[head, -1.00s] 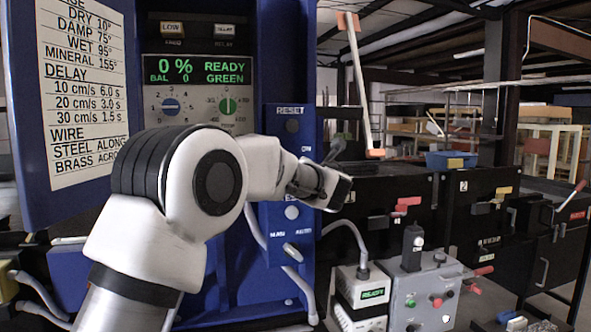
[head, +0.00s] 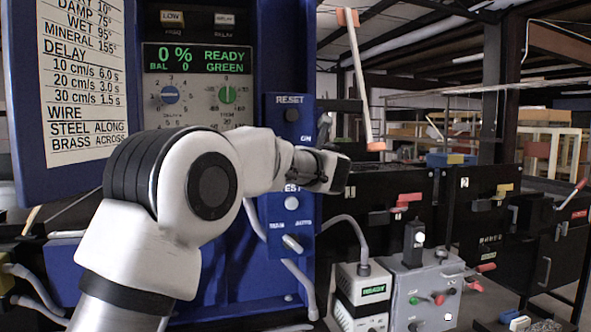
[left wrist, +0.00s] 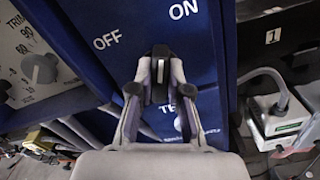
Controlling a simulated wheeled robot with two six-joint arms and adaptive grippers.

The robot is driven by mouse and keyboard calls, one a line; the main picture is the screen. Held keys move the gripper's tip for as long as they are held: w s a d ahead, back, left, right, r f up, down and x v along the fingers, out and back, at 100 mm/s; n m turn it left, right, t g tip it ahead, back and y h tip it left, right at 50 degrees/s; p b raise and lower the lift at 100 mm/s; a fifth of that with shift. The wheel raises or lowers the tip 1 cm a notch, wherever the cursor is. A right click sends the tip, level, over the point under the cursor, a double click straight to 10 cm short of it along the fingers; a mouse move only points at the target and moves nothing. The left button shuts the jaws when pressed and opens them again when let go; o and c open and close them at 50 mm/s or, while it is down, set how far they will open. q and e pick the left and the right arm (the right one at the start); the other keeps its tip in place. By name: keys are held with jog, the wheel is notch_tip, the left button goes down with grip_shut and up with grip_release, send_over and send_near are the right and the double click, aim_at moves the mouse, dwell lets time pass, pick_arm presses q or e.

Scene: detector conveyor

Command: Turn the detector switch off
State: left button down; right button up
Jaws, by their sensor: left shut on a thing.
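The black detector switch (left wrist: 160,62) is on the blue control panel (left wrist: 105,20), below the white OFF and ON labels, OFF to the left and ON to the right in the left wrist view. My left gripper (left wrist: 160,78) is shut on the switch, one finger on each side. I cannot tell which way the switch is set. In the head view my left gripper (head: 340,174) is at the right side of the blue panel, and the arm hides the switch and the OFF label. My right gripper is not in view.
The detector display (head: 200,58) reads 0 % READY GREEN above two dials. Below the switch is the TEST button (head: 291,203). A grey control box (head: 425,288) and a white reject unit (head: 362,290) stand to the right, with black bins (head: 475,215) behind.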

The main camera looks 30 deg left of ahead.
pick_arm(q)
jog(key=shift+s+a+n+b, duration=0.1)
jog(key=shift+s+n+b, duration=0.05)
jog(key=shift+n+b, duration=5.65)
jog(key=shift+n+p, duration=1)
jog(key=shift+n, duration=0.2)
jog(key=c, duration=1.1)
grip_release()
jog(key=v, duration=1.1)
jog(key=shift+s+d, duration=0.2)
jog(key=shift+d, duration=0.15)
